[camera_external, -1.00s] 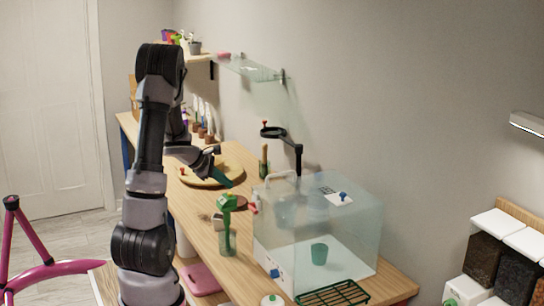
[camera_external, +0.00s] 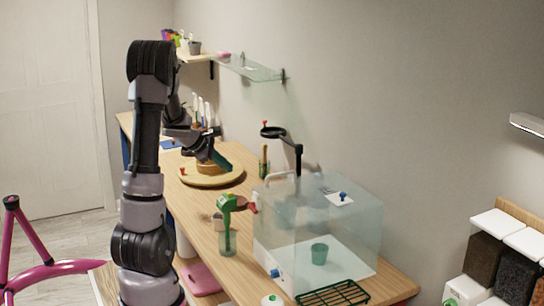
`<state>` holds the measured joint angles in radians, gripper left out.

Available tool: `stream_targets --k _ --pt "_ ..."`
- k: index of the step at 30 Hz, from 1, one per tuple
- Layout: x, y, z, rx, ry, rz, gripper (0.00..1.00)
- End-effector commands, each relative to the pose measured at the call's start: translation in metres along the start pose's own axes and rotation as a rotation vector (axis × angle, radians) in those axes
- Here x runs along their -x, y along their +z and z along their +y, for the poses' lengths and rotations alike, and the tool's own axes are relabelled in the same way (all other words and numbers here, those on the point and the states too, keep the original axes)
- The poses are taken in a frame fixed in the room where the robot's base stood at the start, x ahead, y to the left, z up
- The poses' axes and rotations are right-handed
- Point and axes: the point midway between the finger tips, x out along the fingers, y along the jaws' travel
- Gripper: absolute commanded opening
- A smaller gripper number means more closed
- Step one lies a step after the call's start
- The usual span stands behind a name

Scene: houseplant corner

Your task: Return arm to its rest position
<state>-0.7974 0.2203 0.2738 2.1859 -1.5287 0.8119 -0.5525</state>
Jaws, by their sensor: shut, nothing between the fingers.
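My gripper (camera_external: 218,160) is shut and empty, with its dark green fingers pointing down to the right. It hangs over the round wooden board (camera_external: 212,179) on the bench, in front of a smaller round wooden block (camera_external: 207,167) on that board. I cannot tell exactly how high above the board the fingertips are. My arm rises at the left of the view, bent at the top, with the forearm reaching back over the bench.
A clear box (camera_external: 335,240) with a green cup (camera_external: 319,253) inside stands on the bench's near right. A green-headed bottle (camera_external: 228,228) stands left of it. A black arm with a ring (camera_external: 273,132) and a glass shelf (camera_external: 250,69) are on the wall. A magenta frame (camera_external: 40,272) is at lower left.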

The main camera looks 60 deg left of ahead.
Motion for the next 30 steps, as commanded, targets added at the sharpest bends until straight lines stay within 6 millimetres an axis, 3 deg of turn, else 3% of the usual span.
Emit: stream_targets --k 2,5,10,12,15,21,25,30 --pt "0.002 0.016 -0.005 -0.058 -0.016 -0.015 0.00" --pt "0.010 0.058 -0.023 -0.237 -0.067 -0.051 0.00" --pt "0.046 0.156 -0.090 -0.810 -0.198 -0.145 0.00" --pt "0.066 0.185 -0.123 -1.078 -0.243 -0.177 0.00" --pt "0.098 0.212 -0.166 -1.464 -0.289 -0.207 0.00" --pt "0.158 0.230 -0.223 -2.206 -0.312 -0.182 0.00" --pt "0.186 0.229 -0.237 -2.563 -0.292 -0.107 0.00" --pt "0.204 0.226 -0.240 -2.802 -0.272 -0.021 0.00"
